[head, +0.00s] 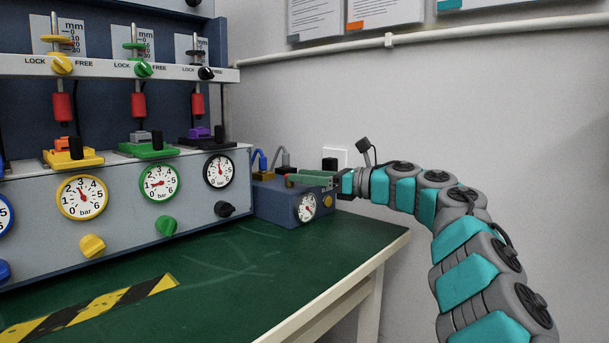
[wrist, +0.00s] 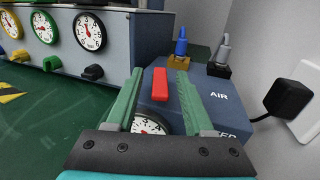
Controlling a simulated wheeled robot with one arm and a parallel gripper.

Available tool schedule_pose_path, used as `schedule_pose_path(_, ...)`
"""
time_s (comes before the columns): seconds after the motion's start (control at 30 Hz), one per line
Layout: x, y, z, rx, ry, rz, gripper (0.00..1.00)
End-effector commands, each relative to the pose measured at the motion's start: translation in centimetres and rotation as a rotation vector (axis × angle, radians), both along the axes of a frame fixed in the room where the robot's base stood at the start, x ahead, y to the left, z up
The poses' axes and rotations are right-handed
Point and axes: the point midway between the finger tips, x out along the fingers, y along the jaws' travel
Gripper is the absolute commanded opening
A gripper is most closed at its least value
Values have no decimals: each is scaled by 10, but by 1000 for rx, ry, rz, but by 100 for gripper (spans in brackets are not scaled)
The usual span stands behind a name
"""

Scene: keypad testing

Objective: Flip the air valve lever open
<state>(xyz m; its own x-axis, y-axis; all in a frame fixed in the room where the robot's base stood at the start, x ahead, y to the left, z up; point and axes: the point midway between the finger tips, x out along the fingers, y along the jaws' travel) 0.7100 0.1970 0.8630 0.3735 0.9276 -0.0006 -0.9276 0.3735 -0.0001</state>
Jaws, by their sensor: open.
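The air valve lever (wrist: 160,84) is a red bar on the top face of a dark blue box (head: 286,212) marked AIR. In the wrist view it stands between the two green fingers of my gripper (wrist: 158,92), with gaps on both sides. My gripper is open and reaches over the box from the right in the head view (head: 308,180). In the head view only a small bit of red (head: 288,182) shows by the fingertips. A gauge (wrist: 147,125) on the box's front is partly covered by my gripper in the wrist view.
Blue and grey hose fittings (wrist: 181,48) stand at the box's back. A black plug (wrist: 289,98) in a wall socket is close on the right. The test bench with gauges and knobs (head: 92,246) stands to the left. The green tabletop (head: 250,262) in front is mostly clear.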

Motion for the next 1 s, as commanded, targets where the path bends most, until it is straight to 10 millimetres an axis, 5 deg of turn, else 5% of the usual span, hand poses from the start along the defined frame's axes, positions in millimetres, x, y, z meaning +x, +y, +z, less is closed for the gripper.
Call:
schedule_pose_path(0.27, 2, 3, 0, 0, -1, -2, 52)
schedule_pose_path(0.73, 2, 3, 0, 0, 0, -2, 2)
schedule_pose_path(1.0, 2, 3, 0, 0, 0, -2, 0)
